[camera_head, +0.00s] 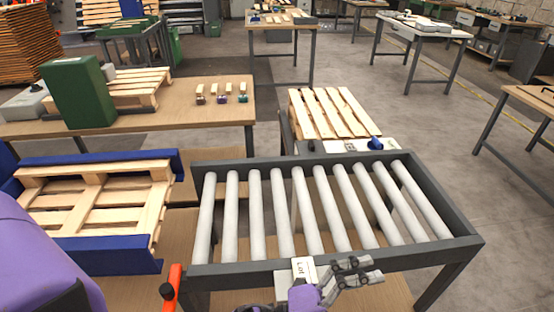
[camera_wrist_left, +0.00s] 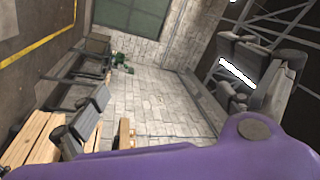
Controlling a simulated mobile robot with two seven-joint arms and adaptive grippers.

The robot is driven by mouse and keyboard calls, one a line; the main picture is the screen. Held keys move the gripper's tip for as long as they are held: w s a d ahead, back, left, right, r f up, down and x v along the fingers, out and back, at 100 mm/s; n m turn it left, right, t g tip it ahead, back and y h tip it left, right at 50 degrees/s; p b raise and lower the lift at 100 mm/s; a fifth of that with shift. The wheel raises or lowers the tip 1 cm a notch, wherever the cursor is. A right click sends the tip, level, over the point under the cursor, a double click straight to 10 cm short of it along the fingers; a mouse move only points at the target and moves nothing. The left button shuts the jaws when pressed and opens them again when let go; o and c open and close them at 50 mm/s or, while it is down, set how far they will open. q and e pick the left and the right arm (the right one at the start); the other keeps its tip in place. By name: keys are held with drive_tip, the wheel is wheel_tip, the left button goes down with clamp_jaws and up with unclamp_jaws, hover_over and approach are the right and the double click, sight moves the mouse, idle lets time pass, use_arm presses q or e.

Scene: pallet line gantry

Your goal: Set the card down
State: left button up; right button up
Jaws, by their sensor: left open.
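A white card (camera_head: 303,268) marked "Lot" is at the front rail of the roller conveyor (camera_head: 235,272), near its middle. Whether it lies on the rail or leans against it I cannot tell. My left gripper (camera_head: 365,272) is just right of the card, over the same rail, with its purple wrist close below the card. The left gripper (camera_wrist_left: 175,95) also shows in the left wrist view, its fingers wide apart with nothing visible between them. No card shows in that view. My right gripper is not in view.
A red-orange upright part (camera_head: 173,285) stands at the conveyor's front left corner. A wooden pallet (camera_head: 90,205) lies between blue rails at left. Another pallet (camera_head: 330,112) is behind the conveyor, near a blue object (camera_head: 376,143). A green box (camera_head: 78,92) stands on a table.

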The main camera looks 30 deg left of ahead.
use_arm(q)
drive_tip(key=s+a+f+n+t+y, duration=0.1)
drive_tip(key=s+a+f+n+y, duration=0.2)
drive_tip(key=a+f+n+y, duration=0.5)
drive_tip(key=s+a+f+n+t+y, duration=0.1)
drive_tip(key=s+a+f+n+y, duration=0.2)
drive_tip(key=a+f+n+y, duration=0.5)
drive_tip(key=s+a+f+n+g, duration=0.3)
drive_tip(key=s+f, duration=0.3)
drive_tip(key=s, duration=0.2)
drive_tip(key=s+a+f+n+g, duration=0.3)
drive_tip(key=s+a+f, duration=0.1)
drive_tip(key=s+f, duration=0.3)
drive_tip(key=shift+s+y, duration=0.4)
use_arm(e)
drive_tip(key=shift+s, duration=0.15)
use_arm(q)
wheel_tip(320, 180, up, 5)
drive_tip(key=w+p, duration=0.2)
drive_tip(key=p, duration=0.2)
drive_tip(key=shift+w+d+r+t+p, duration=0.2)
drive_tip(key=shift+w+d+t+p, duration=0.1)
drive_tip(key=shift+d+t+p, duration=0.1)
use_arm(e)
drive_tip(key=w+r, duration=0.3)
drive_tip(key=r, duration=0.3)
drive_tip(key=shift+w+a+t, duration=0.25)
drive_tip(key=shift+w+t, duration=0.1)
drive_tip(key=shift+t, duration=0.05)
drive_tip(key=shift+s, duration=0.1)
